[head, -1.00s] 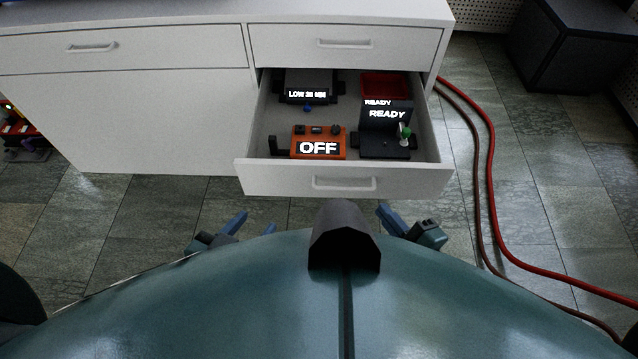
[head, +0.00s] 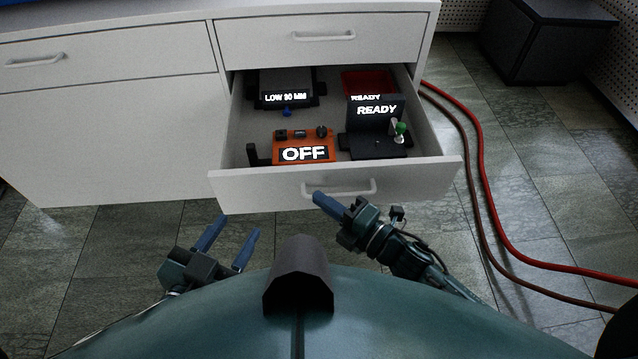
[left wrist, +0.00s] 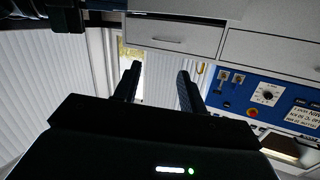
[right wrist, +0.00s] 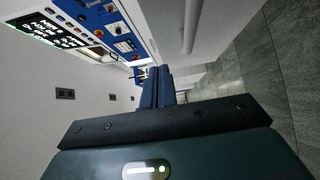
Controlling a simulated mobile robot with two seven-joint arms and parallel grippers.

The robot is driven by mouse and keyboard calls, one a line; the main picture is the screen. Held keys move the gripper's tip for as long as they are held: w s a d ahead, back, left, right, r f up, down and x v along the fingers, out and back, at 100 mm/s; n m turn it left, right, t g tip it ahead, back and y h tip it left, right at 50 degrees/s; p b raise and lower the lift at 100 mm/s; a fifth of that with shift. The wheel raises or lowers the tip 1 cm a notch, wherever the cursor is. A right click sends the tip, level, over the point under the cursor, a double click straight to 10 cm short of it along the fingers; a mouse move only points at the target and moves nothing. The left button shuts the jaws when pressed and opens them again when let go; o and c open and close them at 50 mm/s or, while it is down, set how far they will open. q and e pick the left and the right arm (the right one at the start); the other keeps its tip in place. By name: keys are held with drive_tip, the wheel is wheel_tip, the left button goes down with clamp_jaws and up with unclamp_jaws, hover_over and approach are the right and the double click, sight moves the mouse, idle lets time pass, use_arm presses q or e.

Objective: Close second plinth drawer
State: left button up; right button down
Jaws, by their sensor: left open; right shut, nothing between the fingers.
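The second plinth drawer (head: 270,189) is pulled out below a shut upper drawer, and its inside shows in the head view. Its front has a pale bar handle (head: 352,189). My right gripper (head: 318,198) is shut and empty, with its fingertips close to the drawer front near the left end of the handle; whether they touch I cannot tell. My left gripper (head: 238,232) is open and empty, lower left of the drawer front and apart from it. In the right wrist view the shut fingers (right wrist: 157,75) show.
The drawer holds an orange box reading OFF (head: 303,147), a dark unit reading READY (head: 376,112), a LOW 30 MM device (head: 285,92) and a red tray (head: 368,82). Red hoses (head: 480,165) run along the floor at right. A dark box (head: 548,40) stands at the back right.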

sight(304, 173)
drive_tip(key=w, duration=0.2)
drive_tip(key=w+a, duration=0.1)
drive_tip(key=w, duration=0.1)
drive_tip(key=shift+f+b, duration=0.1)
drive_tip(key=shift+b, duration=0.25)
use_arm(q)
drive_tip(key=shift+w+d+t+h, duration=0.1)
drive_tip(key=shift+d+t+h, duration=0.05)
drive_tip(key=shift+t+h, duration=0.2)
use_arm(e)
drive_tip(key=shift+w, duration=0.45)
